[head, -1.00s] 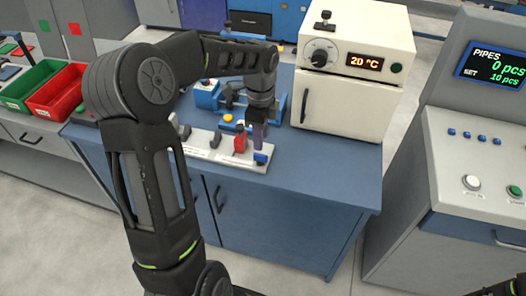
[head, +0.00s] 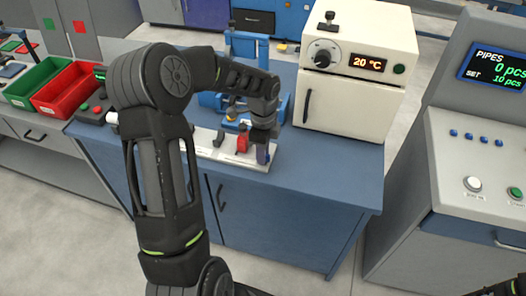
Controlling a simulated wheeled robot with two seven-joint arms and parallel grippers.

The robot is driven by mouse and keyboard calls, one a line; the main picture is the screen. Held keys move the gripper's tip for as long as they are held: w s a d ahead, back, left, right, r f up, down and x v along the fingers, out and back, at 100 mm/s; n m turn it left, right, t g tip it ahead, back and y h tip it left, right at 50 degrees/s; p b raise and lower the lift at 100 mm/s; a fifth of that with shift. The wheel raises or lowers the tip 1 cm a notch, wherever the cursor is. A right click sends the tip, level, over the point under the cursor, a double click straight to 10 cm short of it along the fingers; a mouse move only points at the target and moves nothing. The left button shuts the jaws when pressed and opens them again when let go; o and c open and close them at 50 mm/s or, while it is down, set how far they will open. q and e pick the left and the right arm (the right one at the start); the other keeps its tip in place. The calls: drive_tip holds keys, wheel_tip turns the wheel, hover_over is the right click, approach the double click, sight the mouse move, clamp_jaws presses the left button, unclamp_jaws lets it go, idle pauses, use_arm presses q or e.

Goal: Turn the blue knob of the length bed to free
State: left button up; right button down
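The length bed (head: 229,156) is a pale plate on the front part of the blue workbench, with a red block (head: 242,143) on it. The blue knob at its right end is hidden now behind my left gripper. My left gripper (head: 262,153) points down at that right end, just right of the red block. Its fingers are small and partly hidden by my wrist, so I cannot tell how far apart they are or whether they touch the knob.
A white oven (head: 345,105) reading 20 °C stands to the right on the blue bench (head: 330,165). Blue fixtures stand behind the bed. Green (head: 35,80) and red (head: 62,88) bins lie left. A counter panel (head: 480,160) is at far right.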

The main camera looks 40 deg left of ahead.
use_arm(q)
clamp_jaws()
drive_tip(key=shift+n, duration=0.5)
drive_tip(key=n+b, duration=0.1)
drive_tip(key=n, duration=0.1)
drive_tip(key=shift+f+n+b, duration=0.1)
drive_tip(key=shift+n+b, duration=0.2)
drive_tip(key=shift+b, duration=0.1)
drive_tip(key=n+b, duration=0.1)
drive_tip(key=n, duration=0.4)
drive_tip(key=shift+n+b, duration=0.3)
drive_tip(key=shift+b, duration=0.1)
drive_tip(key=n+b, duration=0.1)
drive_tip(key=n, duration=0.7)
drive_tip(key=shift+n, duration=0.4)
